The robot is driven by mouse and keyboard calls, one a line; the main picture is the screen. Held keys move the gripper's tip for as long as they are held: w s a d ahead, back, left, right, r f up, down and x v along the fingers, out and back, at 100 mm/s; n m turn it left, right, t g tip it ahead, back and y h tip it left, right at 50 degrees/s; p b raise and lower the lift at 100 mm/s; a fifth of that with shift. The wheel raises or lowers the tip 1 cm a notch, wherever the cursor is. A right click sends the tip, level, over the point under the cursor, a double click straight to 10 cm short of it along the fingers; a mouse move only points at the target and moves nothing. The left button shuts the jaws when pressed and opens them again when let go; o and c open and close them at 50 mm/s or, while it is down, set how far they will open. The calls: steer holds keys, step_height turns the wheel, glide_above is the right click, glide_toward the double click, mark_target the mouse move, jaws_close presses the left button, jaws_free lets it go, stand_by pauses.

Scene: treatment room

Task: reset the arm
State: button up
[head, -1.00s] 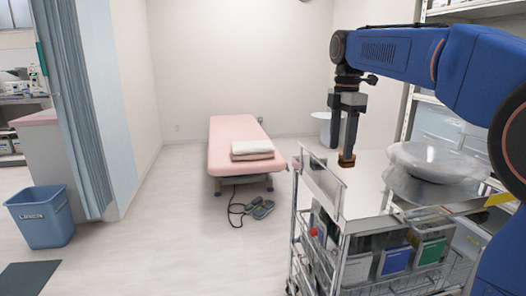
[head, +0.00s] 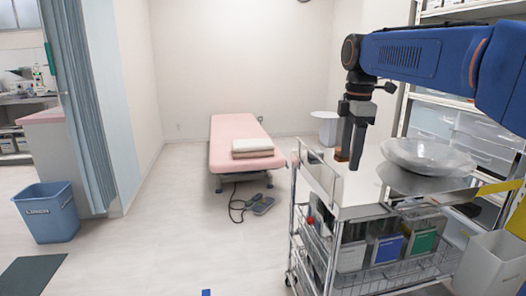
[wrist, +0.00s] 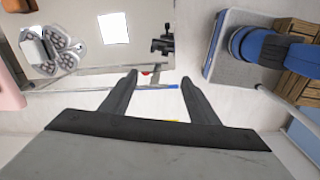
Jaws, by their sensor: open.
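My gripper (head: 350,158) hangs down from the dark wrist, beside the left end of the cart's top, in the head view. Its fingers point downward, and I see nothing held between them. In the wrist view my gripper (wrist: 158,76) shows two dark fingers spread apart with an empty gap. My blue arm (head: 420,58) reaches in from the right edge at the upper right of the head view.
A pale bin (head: 490,268) is at lower right. The pink bed (head: 237,143) and blue bin (head: 47,213) are left; floor between is mostly clear.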

steer(key=s+d+f+m+t, duration=0.2)
steer(key=s+f+m, duration=0.6)
steer(key=s+f, duration=0.3)
steer(key=s+d+f+m+t, duration=0.2)
steer(key=s+f+m, duration=0.7)
steer(key=s, duration=0.8)
step_height(320, 180, down, 3)
steer(key=shift+d+f+m, duration=0.1)
steer(key=shift+d+m, duration=0.2)
steer(key=shift+d, duration=0.5)
steer(key=shift+o, duration=0.6)
steer(key=shift+w, duration=0.15)
